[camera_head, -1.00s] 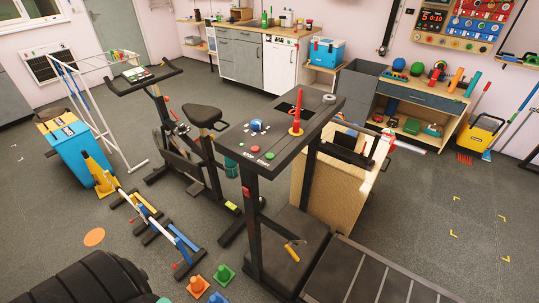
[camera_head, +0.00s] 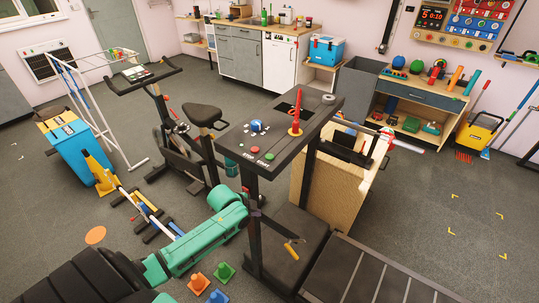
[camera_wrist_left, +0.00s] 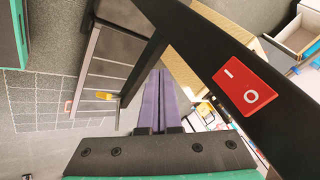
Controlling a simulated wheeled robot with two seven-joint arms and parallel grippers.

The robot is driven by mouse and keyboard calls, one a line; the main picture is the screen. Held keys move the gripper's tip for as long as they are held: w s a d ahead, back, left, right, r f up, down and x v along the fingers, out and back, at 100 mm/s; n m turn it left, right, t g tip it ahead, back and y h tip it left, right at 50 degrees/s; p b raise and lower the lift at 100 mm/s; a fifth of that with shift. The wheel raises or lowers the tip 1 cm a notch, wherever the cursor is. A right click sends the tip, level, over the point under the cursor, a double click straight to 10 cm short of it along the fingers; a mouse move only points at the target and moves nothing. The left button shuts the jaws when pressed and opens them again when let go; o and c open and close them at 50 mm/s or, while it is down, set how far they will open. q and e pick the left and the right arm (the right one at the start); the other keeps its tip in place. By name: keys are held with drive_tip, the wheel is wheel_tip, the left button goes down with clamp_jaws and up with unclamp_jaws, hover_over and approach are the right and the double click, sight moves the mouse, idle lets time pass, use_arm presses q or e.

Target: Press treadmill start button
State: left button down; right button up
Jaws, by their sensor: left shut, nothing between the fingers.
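The treadmill console (camera_head: 300,105) is a dark slanted panel on black uprights. Near its left edge are a green button (camera_head: 269,156) and a red button (camera_head: 255,149), with small STOP and START lettering beside them. My left gripper (camera_head: 254,208) is below the console, close to the near upright, at the end of my green arm. The wrist view shows its purple-grey fingers (camera_wrist_left: 159,85) shut together and empty. A red rocker switch (camera_wrist_left: 243,88), marked with a line and circle, is on the dark upright right of the fingers. My right gripper is not in view.
A red cone (camera_head: 296,116) and a blue item (camera_head: 257,126) sit on the console. The treadmill belt (camera_head: 360,275) is below. An exercise bike (camera_head: 190,140) stands left of the console; small cones (camera_head: 224,271) lie below my left arm.

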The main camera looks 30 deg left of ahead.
use_arm(q)
drive_tip(key=d+r+m, duration=0.2)
drive_tip(key=r+m, duration=0.2)
drive_tip(key=r, duration=0.3)
drive_tip(key=w+d+r+m+h, duration=0.1)
drive_tip(key=d+r+m, duration=0.1)
drive_tip(key=r+m, duration=0.3)
drive_tip(key=w+d+r+m+h, duration=0.1)
drive_tip(key=d+r+m, duration=0.2)
drive_tip(key=r, duration=0.8)
drive_tip(key=shift+w+r+m+t+p, duration=0.1)
drive_tip(key=shift+r+m+t+p, duration=0.2)
drive_tip(key=shift+m, duration=0.4)
drive_tip(key=w+a+r+m+t, duration=0.1)
drive_tip(key=w+a+r+m, duration=0.2)
drive_tip(key=r, duration=0.8)
drive_tip(key=a+m, duration=0.2)
drive_tip(key=m, duration=0.1)
drive_tip(key=shift+a+m+t, duration=0.3)
drive_tip(key=shift+a, duration=0.05)
